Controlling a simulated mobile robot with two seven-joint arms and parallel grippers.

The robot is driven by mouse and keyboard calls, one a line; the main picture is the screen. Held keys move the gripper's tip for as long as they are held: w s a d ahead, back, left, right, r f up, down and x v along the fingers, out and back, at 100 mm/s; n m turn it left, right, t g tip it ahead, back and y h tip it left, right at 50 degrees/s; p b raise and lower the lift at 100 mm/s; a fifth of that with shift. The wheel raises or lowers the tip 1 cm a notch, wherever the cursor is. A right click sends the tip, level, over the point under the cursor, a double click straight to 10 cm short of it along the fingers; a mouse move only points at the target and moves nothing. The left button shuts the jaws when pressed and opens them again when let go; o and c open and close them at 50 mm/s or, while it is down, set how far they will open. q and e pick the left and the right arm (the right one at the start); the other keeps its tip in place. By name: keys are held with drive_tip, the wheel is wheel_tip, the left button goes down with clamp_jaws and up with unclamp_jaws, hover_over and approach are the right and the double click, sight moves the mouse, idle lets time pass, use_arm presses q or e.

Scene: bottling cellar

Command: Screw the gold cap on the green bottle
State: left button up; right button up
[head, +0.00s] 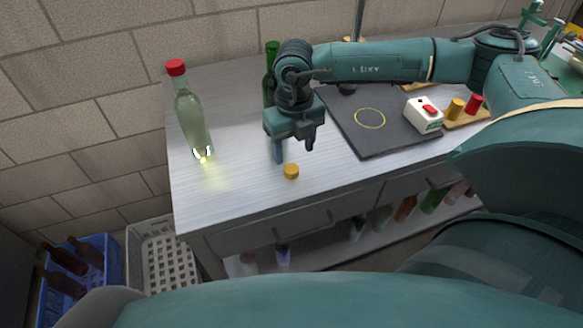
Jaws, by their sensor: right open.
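A small gold cap (291,171) lies on the grey worktop (230,185) near its front edge. The green bottle (271,52) stands upright further back; its neck shows with a green top, and my right arm's wrist partly hides its body. My right gripper (294,147) points down, fingers apart and empty, just above and behind the gold cap in the picture. I cannot tell its exact height over the worktop. My left gripper is out of view.
A clear bottle with a red cap (189,110) stands at left. A dark mat (375,140) with a yellow ring, a white box with a red button (424,115), and gold (455,109) and red (474,104) cylinders are at right. Crates stand on the floor at lower left.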

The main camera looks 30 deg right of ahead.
sight(291, 168)
drive_tip(key=shift+a+f+p, duration=0.15)
drive_tip(key=shift+f+p, duration=0.2)
drive_tip(key=shift+f, duration=1)
drive_tip(key=shift+a+f+p, duration=0.15)
drive_tip(key=shift+f+p, duration=0.15)
drive_tip(key=shift+f, duration=1)
drive_tip(key=c, duration=1)
